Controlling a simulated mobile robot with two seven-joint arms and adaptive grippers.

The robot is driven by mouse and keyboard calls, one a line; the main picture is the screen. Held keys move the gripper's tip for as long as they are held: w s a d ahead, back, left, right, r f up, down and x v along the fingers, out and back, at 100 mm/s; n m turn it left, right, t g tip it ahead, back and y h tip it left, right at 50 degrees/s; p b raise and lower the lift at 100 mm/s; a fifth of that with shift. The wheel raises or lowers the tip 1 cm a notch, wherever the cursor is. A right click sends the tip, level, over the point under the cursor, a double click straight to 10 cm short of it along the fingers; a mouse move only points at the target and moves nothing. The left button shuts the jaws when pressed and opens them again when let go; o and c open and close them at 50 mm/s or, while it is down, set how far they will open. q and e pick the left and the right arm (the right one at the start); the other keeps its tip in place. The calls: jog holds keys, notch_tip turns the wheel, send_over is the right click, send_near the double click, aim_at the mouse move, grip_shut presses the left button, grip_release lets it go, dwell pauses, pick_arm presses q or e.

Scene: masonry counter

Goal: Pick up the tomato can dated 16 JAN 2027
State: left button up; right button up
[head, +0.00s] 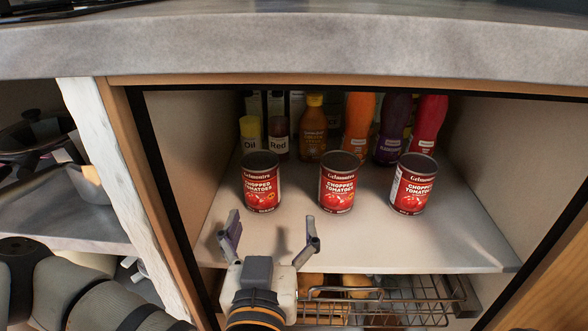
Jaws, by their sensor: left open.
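Three red chopped tomato cans stand upright in a row on the cupboard shelf: a left can (261,181), a middle can (338,183) and a right can (412,184). Their labels look alike, and any printed dates are too small to read, so I cannot tell which is dated 16 JAN 2027. My left gripper (269,226) is open and empty at the shelf's front edge. Its fingers point toward the cans, in front of and below the left and middle cans, apart from both. My right gripper is not in view.
Several bottles stand behind the cans, including an orange bottle (359,127) and a purple one (391,128). The shelf (400,245) is bare in front of the cans. A wire basket (385,303) sits below it. The stone counter (300,45) overhangs above.

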aim_at(258, 170)
pick_arm(q)
jog(key=shift+n+y, duration=0.3)
jog(key=shift+y, duration=0.6)
jog(key=w+a+b, duration=0.1)
jog(key=w+b, duration=0.1)
jog(key=w, duration=0.2)
jog(key=w+a+r+b, duration=0.1)
jog(key=w, duration=0.4)
jog(key=w+a+b, duration=0.2)
jog(key=w, duration=0.2)
jog(key=shift+w+r+b, duration=0.15)
jog(key=shift+r+b, duration=0.15)
jog(key=shift+b, duration=0.05)
jog(key=shift+w+a+r, duration=0.1)
jog(key=shift+w+r, duration=0.05)
jog(key=shift+w, duration=0.1)
jog(key=shift+r, duration=0.15)
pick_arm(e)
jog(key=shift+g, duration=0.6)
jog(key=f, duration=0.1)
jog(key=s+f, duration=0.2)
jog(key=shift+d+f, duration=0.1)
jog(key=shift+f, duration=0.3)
pick_arm(q)
grip_shut()
